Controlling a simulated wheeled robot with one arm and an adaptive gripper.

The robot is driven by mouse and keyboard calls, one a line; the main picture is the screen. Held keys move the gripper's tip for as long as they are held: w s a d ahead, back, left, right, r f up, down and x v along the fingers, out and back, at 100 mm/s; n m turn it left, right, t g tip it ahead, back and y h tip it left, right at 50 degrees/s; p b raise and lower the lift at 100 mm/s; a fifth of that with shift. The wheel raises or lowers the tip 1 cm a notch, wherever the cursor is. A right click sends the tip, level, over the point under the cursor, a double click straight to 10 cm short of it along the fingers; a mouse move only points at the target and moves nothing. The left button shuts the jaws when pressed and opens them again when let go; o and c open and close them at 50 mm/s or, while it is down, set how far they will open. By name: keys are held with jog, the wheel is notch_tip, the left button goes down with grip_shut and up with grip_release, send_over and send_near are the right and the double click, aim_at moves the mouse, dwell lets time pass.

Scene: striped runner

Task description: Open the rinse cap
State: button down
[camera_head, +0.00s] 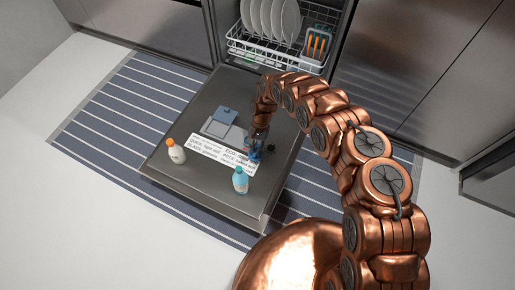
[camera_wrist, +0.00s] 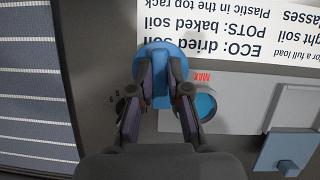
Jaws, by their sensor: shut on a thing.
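The rinse cap (camera_wrist: 142,67) is a round blue disc with a raised grip bar, seen from above in the wrist view. My gripper (camera_wrist: 161,72) is shut on that bar, one finger on each side. The cap overlaps the edge of the white label in this view. Beside it, lower right, is a round blue-rimmed opening (camera_wrist: 207,106) marked MAX, partly hidden by a finger. In the head view my gripper (camera_head: 258,134) points down over the open dishwasher door, with blue of the cap (camera_head: 254,151) showing below it. The height of the cap above the door is hard to tell.
The door (camera_head: 192,118) lies flat over a striped runner (camera_head: 120,110). A white bottle with an orange top (camera_head: 176,152) and a blue bottle (camera_head: 240,181) stand on it. The white label (camera_head: 214,152) and a grey-blue dispenser flap (camera_head: 225,115) are close by. A plate rack (camera_head: 275,52) stands behind.

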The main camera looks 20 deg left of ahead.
jog(key=c, duration=1.1)
grip_release()
jog(key=shift+r, duration=0.1)
jog(key=v, duration=1.1)
jog(key=shift+w+d+r, duration=0.1)
jog(key=shift+w+r, duration=0.15)
jog(key=shift+r, duration=0.1)
